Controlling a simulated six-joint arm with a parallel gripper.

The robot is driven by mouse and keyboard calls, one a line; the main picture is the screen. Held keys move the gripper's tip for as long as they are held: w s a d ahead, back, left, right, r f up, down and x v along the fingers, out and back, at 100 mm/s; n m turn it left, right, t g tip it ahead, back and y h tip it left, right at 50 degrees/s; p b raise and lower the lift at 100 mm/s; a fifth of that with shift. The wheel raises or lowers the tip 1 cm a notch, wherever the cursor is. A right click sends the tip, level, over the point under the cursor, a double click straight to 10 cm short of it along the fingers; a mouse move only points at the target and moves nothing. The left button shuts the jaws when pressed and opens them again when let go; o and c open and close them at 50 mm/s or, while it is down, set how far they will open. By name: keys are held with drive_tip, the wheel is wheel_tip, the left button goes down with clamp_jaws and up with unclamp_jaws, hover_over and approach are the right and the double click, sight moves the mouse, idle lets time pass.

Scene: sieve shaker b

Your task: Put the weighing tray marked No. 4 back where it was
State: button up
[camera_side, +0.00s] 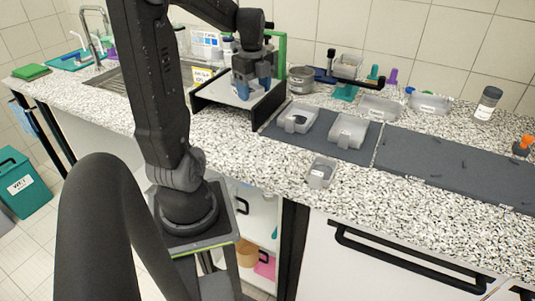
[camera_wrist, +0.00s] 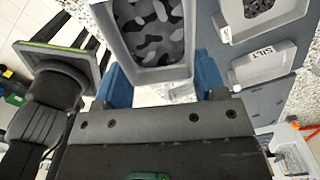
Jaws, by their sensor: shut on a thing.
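My gripper (camera_wrist: 165,82) has blue fingers and is shut on a pale grey weighing tray (camera_wrist: 150,72). The tray holds dark and light grey lumps, and its far part runs out of the wrist view at the top. No No. 4 mark is readable on it. In the side view my gripper (camera_side: 254,92) is over a white-topped stand with black sides (camera_side: 222,97), left of the dark mat (camera_side: 272,131). The held tray is mostly hidden there, and I cannot tell whether it touches the stand.
Two pale trays (camera_side: 297,119) (camera_side: 348,131) sit on the mat; one tray in the wrist view reads SILT (camera_wrist: 264,66). A small container (camera_side: 320,173) stands at the counter's front. More trays (camera_side: 380,108) and a jar (camera_side: 487,103) stand behind. A longer dark mat (camera_side: 450,165) lies right, mostly clear.

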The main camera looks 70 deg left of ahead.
drive_tip(key=s+d+f+n, duration=0.3)
drive_tip(key=s+d+n, duration=0.1)
drive_tip(key=s, duration=0.2)
hover_over(279, 161)
wheel_tip(279, 161, down, 7)
drive_tip(key=shift+s+a+r, duration=0.1)
drive_tip(key=shift+f, duration=2.1)
drive_tip(key=shift+f, duration=0.15)
drive_tip(key=o, duration=1)
